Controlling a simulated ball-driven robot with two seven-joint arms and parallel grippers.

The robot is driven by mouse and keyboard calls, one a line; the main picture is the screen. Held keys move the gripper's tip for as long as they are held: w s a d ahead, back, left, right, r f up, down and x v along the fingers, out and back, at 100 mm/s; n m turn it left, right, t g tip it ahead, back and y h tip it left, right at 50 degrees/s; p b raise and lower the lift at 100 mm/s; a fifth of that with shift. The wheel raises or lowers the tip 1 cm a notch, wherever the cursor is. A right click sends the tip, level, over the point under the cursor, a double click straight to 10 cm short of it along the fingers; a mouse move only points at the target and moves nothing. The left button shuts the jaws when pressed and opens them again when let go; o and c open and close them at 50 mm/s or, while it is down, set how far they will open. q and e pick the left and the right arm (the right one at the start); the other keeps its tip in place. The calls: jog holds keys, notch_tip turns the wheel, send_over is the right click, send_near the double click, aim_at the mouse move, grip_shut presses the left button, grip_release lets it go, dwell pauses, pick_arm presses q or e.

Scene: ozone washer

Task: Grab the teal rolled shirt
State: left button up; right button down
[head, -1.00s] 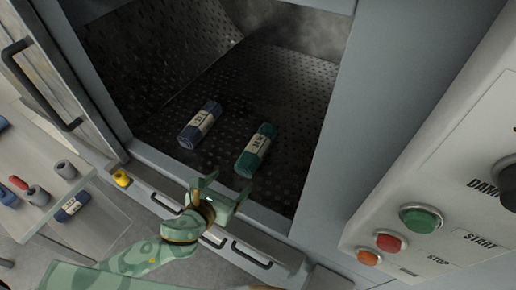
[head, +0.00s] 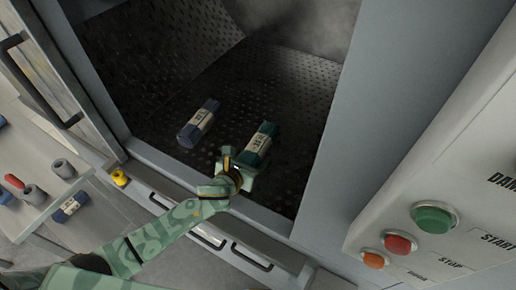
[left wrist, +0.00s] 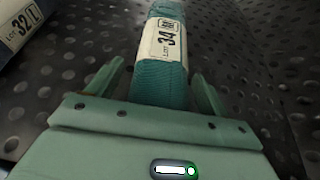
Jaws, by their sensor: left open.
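The teal rolled shirt (head: 258,146), with a white label, lies on the perforated dark floor inside the washer. In the left wrist view the teal rolled shirt (left wrist: 160,78) has a label reading "34", and its near end sits between my fingers. My left gripper (head: 240,165) is at the near end of the shirt, and in the left wrist view its two fingers (left wrist: 158,82) are open, one on each side with gaps. The gripper hides the shirt's near end in the head view. My right gripper is not in view.
A navy rolled shirt (head: 198,124) lies left of the teal one; its label reads "32" in the left wrist view (left wrist: 25,22). The washer's front sill (head: 170,167) lies below my arm. A control panel (head: 440,190) with buttons stands right. A shelf (head: 45,200) with rolled items is at left.

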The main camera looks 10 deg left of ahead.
pick_arm(q)
jog(key=c, duration=1.2)
